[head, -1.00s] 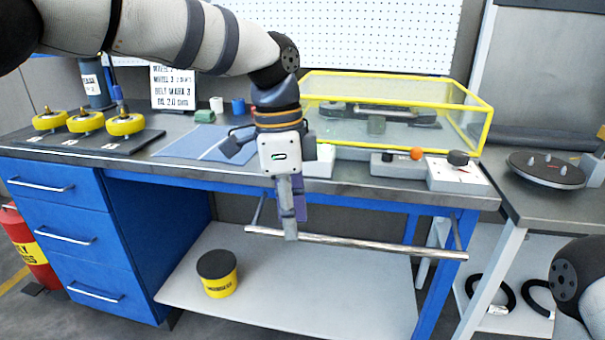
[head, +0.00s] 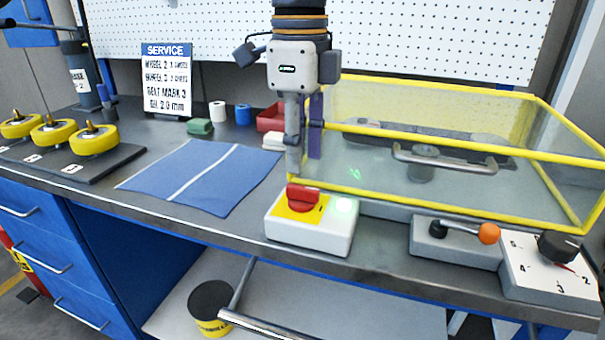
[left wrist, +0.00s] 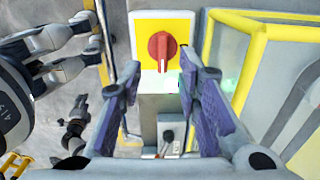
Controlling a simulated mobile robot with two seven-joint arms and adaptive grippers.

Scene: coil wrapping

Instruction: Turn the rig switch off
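The rig switch is a red knob (head: 303,198) on a yellow plate atop a white box (head: 310,235). A green lamp (head: 342,204) on the box glows. My left gripper (head: 303,165) points down just above the knob in the head view. In the left wrist view its purple-padded fingers (left wrist: 160,75) are spread and empty, with the red knob (left wrist: 162,50) ahead of the gap, apparently untouched. A grey gripper, apparently my right one (left wrist: 92,38), shows at the left of the wrist view; its opening is unclear. It is outside the head view.
A yellow-framed clear case (head: 450,160) stands right behind the switch. A lever box with an orange knob (head: 488,233) and a numbered dial box (head: 550,280) sit to the right. A blue mat (head: 195,178) and several yellow wheels (head: 93,139) lie left. The bench front edge is near.

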